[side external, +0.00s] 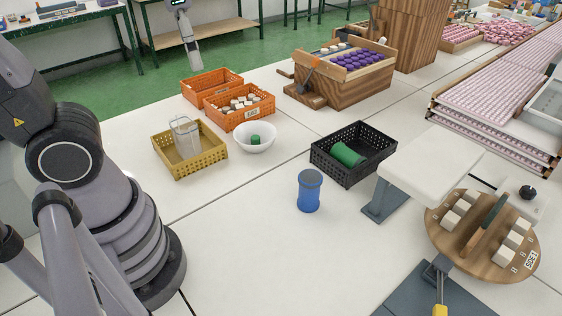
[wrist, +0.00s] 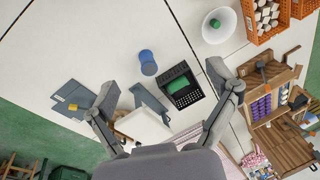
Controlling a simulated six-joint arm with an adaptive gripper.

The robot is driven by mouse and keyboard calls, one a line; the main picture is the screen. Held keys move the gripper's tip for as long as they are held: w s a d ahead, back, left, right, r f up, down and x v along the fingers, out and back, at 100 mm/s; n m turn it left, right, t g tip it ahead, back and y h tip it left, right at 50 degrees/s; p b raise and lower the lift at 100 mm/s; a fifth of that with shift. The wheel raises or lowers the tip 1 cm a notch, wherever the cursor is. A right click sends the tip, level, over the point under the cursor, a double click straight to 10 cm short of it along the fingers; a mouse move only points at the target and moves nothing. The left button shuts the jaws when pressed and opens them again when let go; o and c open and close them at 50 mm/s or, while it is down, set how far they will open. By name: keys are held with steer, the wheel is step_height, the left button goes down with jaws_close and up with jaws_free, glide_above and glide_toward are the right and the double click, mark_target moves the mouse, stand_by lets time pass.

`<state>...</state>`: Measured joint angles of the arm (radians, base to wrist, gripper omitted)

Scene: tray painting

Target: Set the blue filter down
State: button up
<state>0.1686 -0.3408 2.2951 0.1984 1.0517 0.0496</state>
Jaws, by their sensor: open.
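The blue filter (side external: 309,191) is a blue cylinder standing upright on the white table, just left of the black crate. It also shows in the wrist view (wrist: 148,62), apart from the fingers. My gripper (wrist: 162,76) is open and empty, its two fingers spread wide in the wrist view.
The black crate (side external: 320,165) holds a green cylinder (side external: 348,154). A white bowl (side external: 242,141), a yellow crate (side external: 180,175) and orange crates (side external: 211,108) stand farther left. A white raised platform (side external: 430,160) and a round wooden board (side external: 460,248) are right. The table's front middle is clear.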

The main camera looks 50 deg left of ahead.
steer(key=s+n+t+h, duration=0.1)
steer(key=s+n+t, duration=0.2)
steer(key=s, duration=0.3)
steer(key=shift+r+n+t+h, duration=0.3)
steer(key=shift+r+h, duration=0.1)
steer(key=shift+r, duration=0.05)
steer(key=shift+a, duration=0.1)
stand_by(0.7)
